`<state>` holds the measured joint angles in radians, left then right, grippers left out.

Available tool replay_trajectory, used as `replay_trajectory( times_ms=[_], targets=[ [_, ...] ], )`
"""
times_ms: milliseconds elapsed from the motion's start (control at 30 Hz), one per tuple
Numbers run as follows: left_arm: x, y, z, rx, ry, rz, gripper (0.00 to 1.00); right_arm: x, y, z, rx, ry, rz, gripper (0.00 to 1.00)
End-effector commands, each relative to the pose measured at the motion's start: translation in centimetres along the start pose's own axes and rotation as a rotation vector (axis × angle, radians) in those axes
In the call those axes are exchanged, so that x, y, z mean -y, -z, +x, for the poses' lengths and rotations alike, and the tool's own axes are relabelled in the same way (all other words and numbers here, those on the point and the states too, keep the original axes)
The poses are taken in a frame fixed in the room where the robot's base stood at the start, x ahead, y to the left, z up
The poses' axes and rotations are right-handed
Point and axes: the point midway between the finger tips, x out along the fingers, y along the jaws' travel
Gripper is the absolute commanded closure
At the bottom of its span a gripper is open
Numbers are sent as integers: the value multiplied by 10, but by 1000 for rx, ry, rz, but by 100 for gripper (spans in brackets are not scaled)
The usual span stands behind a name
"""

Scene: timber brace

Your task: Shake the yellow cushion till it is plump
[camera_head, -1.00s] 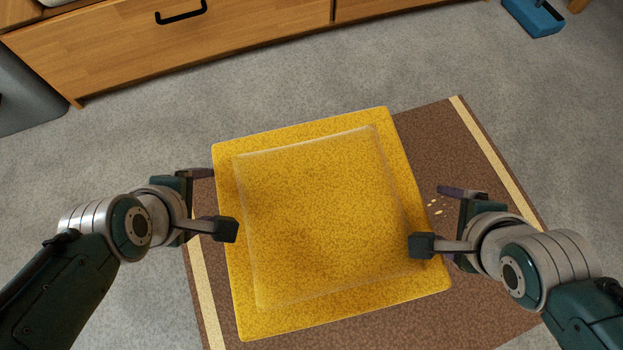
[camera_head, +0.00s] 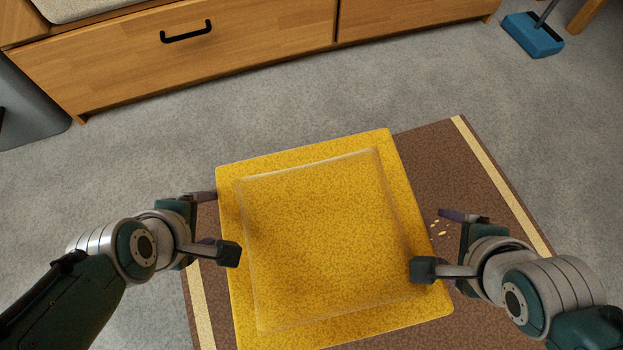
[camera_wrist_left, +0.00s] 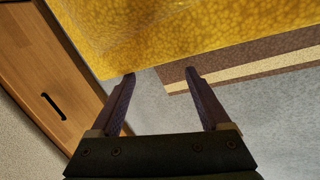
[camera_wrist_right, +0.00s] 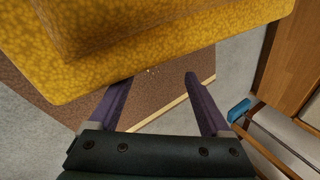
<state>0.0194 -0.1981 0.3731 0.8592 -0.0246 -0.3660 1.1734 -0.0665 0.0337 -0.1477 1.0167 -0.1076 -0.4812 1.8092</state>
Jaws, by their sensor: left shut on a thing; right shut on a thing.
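The yellow cushion (camera_head: 320,240) is square, with a raised middle panel and a flat border, and is held up over the brown mat. My left gripper (camera_head: 222,225) is at its left edge, and my right gripper (camera_head: 435,243) is at its right edge. Both are shut on the cushion, one finger over its face or edge and the other beyond its side. The cushion also fills the top of the left wrist view (camera_wrist_left: 190,35) and of the right wrist view (camera_wrist_right: 150,45). The fingertips' contact on its underside is hidden.
A brown mat (camera_head: 440,165) with pale stripes lies on the grey carpet (camera_head: 290,120). Small pale crumbs (camera_head: 438,230) are on the mat at the right. A wooden drawer unit (camera_head: 260,50) stands at the back. A blue broom or dustpan head (camera_head: 533,36) is at the far right.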

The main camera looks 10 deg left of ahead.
Motion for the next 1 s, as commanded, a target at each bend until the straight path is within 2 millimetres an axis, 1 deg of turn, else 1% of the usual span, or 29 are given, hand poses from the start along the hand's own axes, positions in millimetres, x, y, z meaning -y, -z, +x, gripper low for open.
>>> replay_trajectory(
  times_ms=[33, 100, 167, 267, 400, 500, 567, 800, 833, 900, 1000],
  targets=[
    [14, -9, 20, 16, 12, 3, 25, -6, -7, 19, 14, 9, 10, 25],
    [18, -9, 29, 16, 11, 4, 25, -11, -7, 27, 14, 9, 10, 25],
    [18, -9, 28, 16, 10, 4, 25, -10, -7, 26, 14, 10, 10, 25],
    [10, -9, 13, 16, 10, 3, 25, -2, -7, 11, 14, 10, 10, 25],
    [-4, -8, -14, 17, 11, 2, 25, 12, -7, -16, 14, 9, 9, 25],
    [-9, -8, -24, 17, 11, 3, 25, 17, -7, -27, 13, 9, 9, 25],
    [-7, -8, -20, 16, 11, 3, 25, 15, -7, -23, 13, 8, 9, 25],
    [16, -8, 24, 16, 11, 3, 25, -7, -7, 20, 13, 8, 9, 25],
    [18, -8, 28, 16, 11, 3, 25, -9, -7, 23, 13, 8, 9, 25],
    [18, -8, 30, 16, 10, 3, 25, -10, -7, 24, 13, 8, 9, 25],
    [16, -8, 26, 15, 10, 3, 25, -8, -7, 20, 13, 8, 9, 25]
  ],
)
